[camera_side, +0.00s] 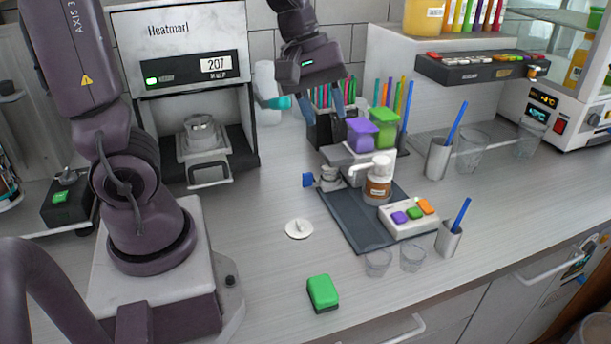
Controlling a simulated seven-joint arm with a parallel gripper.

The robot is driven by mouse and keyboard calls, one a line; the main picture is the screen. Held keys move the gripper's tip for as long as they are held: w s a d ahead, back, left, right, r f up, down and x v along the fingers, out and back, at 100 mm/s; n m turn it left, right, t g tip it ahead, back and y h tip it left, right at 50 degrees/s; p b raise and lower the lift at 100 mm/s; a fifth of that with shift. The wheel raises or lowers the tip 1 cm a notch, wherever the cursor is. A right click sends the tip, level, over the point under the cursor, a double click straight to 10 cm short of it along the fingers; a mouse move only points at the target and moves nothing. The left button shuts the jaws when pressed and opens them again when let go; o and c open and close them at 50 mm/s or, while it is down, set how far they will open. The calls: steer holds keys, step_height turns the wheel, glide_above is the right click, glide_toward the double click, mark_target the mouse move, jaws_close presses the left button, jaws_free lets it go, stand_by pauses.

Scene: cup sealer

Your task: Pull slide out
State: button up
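The cup sealer (180,45), a white box labelled "Heatmarl" with a display reading 207, stands at the back left. Its slide (187,152) is a light grey plate in the dark opening, with a round metal cup holder (201,133) on it. A loop-shaped handle (210,173) sticks out at the slide's front. I cannot tell whether a cup sits in the holder. My gripper (319,105) is to the right of the sealer, above the counter and apart from the handle. Its fingers point down, look spread, and hold nothing visible; pens and holders behind partly confuse their outline.
A white disc (299,229) and a green block (322,293) lie on the counter. The counter in front of the sealer is clear.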

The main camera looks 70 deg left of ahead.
steer(key=w+a+f+n, duration=0.4)
steer(key=a+f+n, duration=0.1)
steer(key=n, duration=0.2)
steer(key=n+g+y, duration=0.2)
steer(key=n+g, duration=0.1)
steer(key=n, duration=1.2)
glide_above(304, 174)
step_height(304, 174, down, 15)
steer(key=shift+w+d+f, duration=0.1)
steer(key=shift+d, duration=0.05)
steer(key=shift+a+f+n, duration=0.15)
steer(key=shift+a+n, duration=0.05)
steer(key=shift+n, duration=0.1)
step_height(304, 174, down, 7)
steer(key=shift+f, duration=0.15)
jaws_close()
